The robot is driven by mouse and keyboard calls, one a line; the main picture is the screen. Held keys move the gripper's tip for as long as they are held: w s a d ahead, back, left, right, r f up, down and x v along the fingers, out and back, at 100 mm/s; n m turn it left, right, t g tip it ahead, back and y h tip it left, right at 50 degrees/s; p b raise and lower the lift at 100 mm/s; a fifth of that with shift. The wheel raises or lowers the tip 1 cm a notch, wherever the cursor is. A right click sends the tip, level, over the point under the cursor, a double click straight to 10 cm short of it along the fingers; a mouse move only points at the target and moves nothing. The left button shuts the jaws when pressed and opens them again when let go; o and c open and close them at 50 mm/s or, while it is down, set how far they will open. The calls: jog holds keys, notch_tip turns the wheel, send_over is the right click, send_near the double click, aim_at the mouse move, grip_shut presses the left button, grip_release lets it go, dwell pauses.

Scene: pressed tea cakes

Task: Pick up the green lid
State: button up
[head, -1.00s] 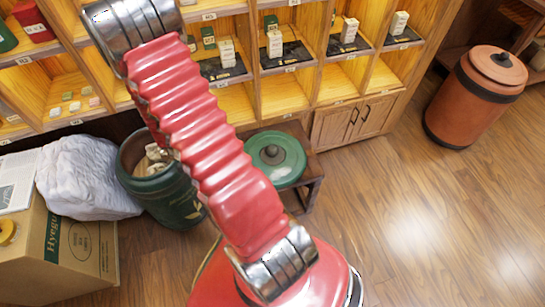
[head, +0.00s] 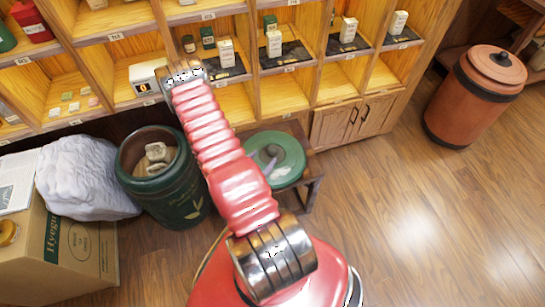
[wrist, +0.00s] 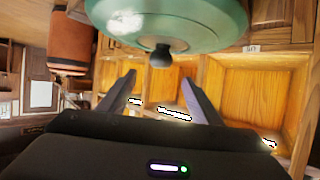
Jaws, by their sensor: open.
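The green lid (head: 292,153) lies on a small dark wooden stool (head: 314,180) in the head view. In the wrist view the lid (wrist: 205,22) fills the top, its dark round knob (wrist: 161,57) pointing toward my gripper. My gripper (wrist: 160,76) is open and empty, with one finger to each side of the knob's line. The knob appears just beyond the fingertips, not clearly between them. In the head view a greyish finger of my gripper (head: 268,161) shows over the lid, and the red arm hides the rest.
An open dark green bin (head: 178,197) with pale pieces inside stands left of the stool. A white sack (head: 85,180) and a cardboard box (head: 75,250) are farther left. Wooden shelves with small boxes stand behind. A brown lidded barrel (head: 465,105) stands right; the floor between is clear.

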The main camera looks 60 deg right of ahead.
aim_at(273, 150)
jog(key=shift+s+f, duration=0.1)
jog(key=shift+s, duration=0.3)
jog(key=x, duration=0.8)
jog(key=shift+d+f, duration=0.1)
jog(key=shift+d, duration=0.15)
jog(key=shift+w+x, duration=0.2)
jog(key=shift+x, duration=1.1)
jog(key=shift+w+x, duration=0.15)
jog(key=shift+x, duration=1.15)
jog(key=shift+c, duration=0.2)
